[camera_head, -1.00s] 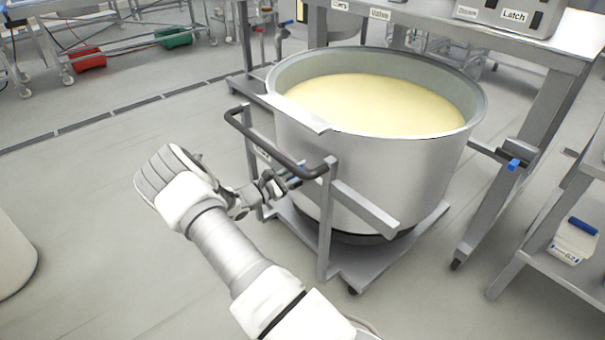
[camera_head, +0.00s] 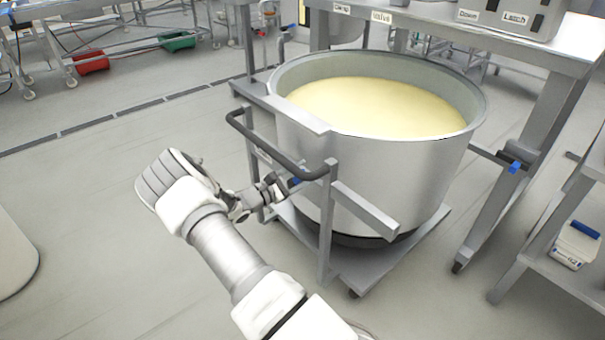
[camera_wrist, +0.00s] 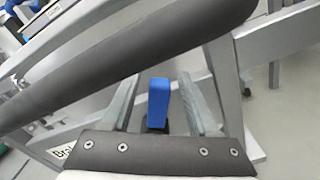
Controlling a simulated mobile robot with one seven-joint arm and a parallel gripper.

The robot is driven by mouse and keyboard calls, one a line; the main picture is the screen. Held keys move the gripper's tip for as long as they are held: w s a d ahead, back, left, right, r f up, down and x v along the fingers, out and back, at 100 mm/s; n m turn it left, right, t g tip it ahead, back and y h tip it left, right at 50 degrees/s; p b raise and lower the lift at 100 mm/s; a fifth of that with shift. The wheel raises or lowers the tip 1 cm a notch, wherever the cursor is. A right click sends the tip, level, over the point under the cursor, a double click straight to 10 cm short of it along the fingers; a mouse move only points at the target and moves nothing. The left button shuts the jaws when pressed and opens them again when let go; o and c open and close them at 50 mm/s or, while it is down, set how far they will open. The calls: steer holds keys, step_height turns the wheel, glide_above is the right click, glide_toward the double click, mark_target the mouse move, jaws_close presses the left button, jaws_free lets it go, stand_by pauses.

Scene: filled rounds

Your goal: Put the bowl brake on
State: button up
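The large steel bowl (camera_head: 390,175), full of pale yellow mix, stands on a grey wheeled frame (camera_head: 385,268) with a dark push bar (camera_head: 275,145). The brake lever has a blue grip, seen in the head view (camera_head: 295,182) below the push bar and in the wrist view (camera_wrist: 158,100). My gripper (camera_head: 285,187) reaches in under the bar. In the wrist view my gripper's two fingers (camera_wrist: 160,105) stand apart on either side of the blue grip, with gaps showing on both sides. A partly hidden label starting "Bra" (camera_wrist: 62,150) is at lower left.
The push bar (camera_wrist: 120,60) crosses close above my fingers in the wrist view. A steel table (camera_head: 470,35) with labelled equipment stands behind the bowl. A shelf with a white container (camera_head: 575,245) is at right.

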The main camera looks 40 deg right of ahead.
steer(key=s+a+p, duration=0.1)
steer(key=a+p, duration=0.1)
steer(key=a, duration=1.5)
steer(key=shift+s+a+p, duration=0.2)
steer(key=shift+p, duration=0.1)
